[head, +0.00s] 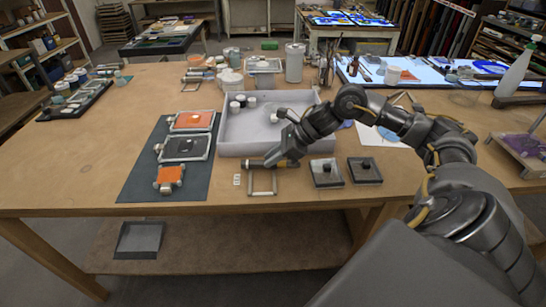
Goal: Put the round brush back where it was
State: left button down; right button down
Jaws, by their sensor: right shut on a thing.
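My right gripper (272,160) reaches in from the right, low over the front of the wooden table. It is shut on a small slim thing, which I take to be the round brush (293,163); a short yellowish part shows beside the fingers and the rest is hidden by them. The held thing is at the back end of a small pale wooden rest (262,193). I cannot tell whether it touches the rest. A small white label (237,180) lies just left of the rest. My left gripper is not in view.
A grey tray (229,146) with small jars stands just behind the gripper. Two dark square plates with knobs, one of them the left plate (326,173), lie to the right. A dark mat (135,188) with framed pieces lies to the left. The front table edge is close.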

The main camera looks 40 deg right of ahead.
jog(key=shift+f+b, duration=0.3)
jog(key=shift+b, duration=0.1)
dwell(0.3)
jog(key=c, duration=1.2)
grip_release()
jog(key=shift+s+d+r+b, duration=0.2)
jog(key=shift+d+r+b, duration=0.1)
jog(key=shift+d+r, duration=0.1)
jog(key=b+v, duration=0.3)
jog(key=v, duration=0.5)
jog(key=shift+s+d+r, duration=0.15)
jog(key=shift+s+r, duration=0.05)
jog(key=shift+s+d+r, duration=0.2)
jog(key=shift+d+r, duration=0.05)
jog(key=shift+r, duration=0.2)
